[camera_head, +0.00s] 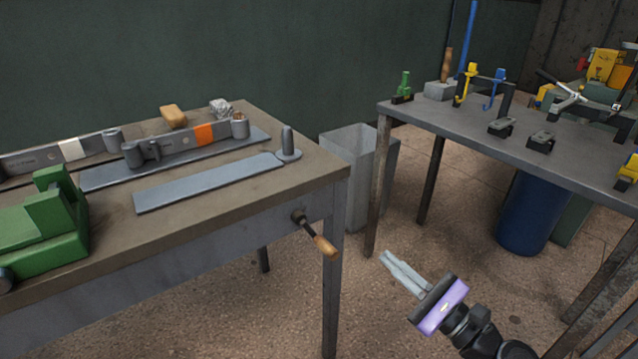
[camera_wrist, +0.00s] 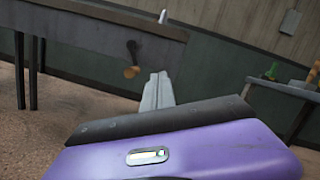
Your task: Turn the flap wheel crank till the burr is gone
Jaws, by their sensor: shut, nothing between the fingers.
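A crank with a wooden handle (camera_head: 325,246) sticks out from the front apron of the left workbench, near its right corner. The crank also shows in the wrist view (camera_wrist: 131,70), beyond the fingertips and to their left. My gripper (camera_head: 386,258) is shut and empty. It is to the right of the crank handle and apart from it, over the open floor between the benches. I cannot make out a flap wheel or a burr.
The left workbench (camera_head: 110,265) carries a green vise-like block (camera_head: 45,230), a tan block (camera_head: 173,116) and a crumpled silvery lump (camera_head: 221,107). A grey bin (camera_head: 345,150) stands between the benches. The right bench (camera_head: 450,125) holds clamps, with a blue barrel (camera_head: 532,215) below. Floor around my gripper is clear.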

